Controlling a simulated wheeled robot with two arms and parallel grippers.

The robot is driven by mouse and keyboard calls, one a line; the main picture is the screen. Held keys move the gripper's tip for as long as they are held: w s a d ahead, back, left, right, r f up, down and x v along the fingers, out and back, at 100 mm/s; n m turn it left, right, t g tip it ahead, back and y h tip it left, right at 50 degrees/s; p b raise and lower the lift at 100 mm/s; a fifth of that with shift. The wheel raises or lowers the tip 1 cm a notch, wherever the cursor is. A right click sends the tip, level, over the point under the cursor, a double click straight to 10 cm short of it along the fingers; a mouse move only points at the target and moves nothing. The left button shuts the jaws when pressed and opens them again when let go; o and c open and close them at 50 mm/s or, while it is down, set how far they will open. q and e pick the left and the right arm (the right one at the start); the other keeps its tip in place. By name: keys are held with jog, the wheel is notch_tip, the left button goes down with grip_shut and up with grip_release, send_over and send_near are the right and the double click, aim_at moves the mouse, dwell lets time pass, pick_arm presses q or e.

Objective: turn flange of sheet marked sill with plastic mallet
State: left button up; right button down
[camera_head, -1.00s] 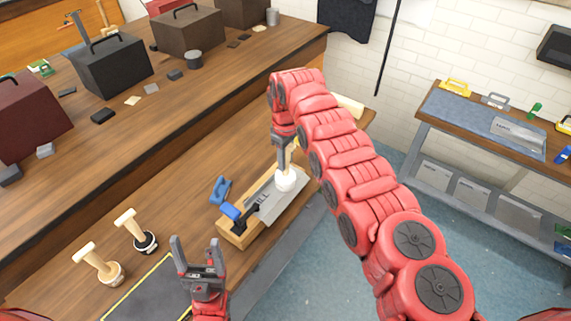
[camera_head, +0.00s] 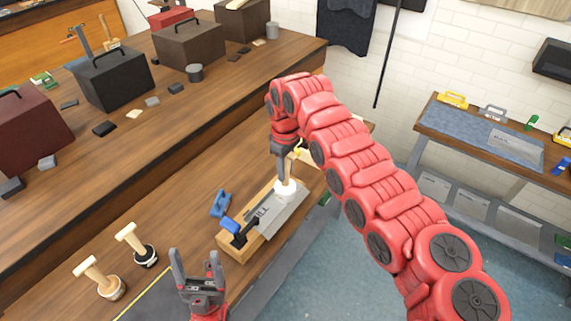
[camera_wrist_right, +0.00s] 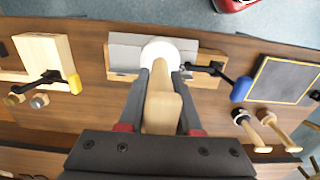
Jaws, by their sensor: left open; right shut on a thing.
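A clamp with a blue handle (camera_head: 229,224) sits at the sheet's near end. My right gripper (camera_head: 285,176) is shut on the wooden handle (camera_wrist_right: 162,105) of a mallet. Its white head (camera_head: 286,190) is over the sheet, at or very close to its surface; contact cannot be told. The right wrist view also shows the sheet (camera_wrist_right: 126,52) beside the head. My left gripper (camera_head: 197,262) is open and empty, nearer than the block.
Two other mallets (camera_head: 133,243) (camera_head: 99,277) stand on the bench at left. A dark mat (camera_wrist_right: 287,80) and another wooden block with a yellow-handled clamp (camera_wrist_right: 50,78) flank the work. A side rack (camera_head: 430,125) stands at right.

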jog(key=shift+s+d+f+b, duration=0.1)
jog(key=shift+s+f+b, duration=0.05)
jog(key=shift+s+b, duration=0.5)
jog(key=s+b, duration=0.1)
jog(key=s, duration=0.1)
jog(key=s+r+b, duration=0.1)
jog(key=s+b, duration=0.1)
jog(key=s, duration=0.1)
jog(key=shift+s+r, duration=0.35)
jog(key=shift+r, duration=0.05)
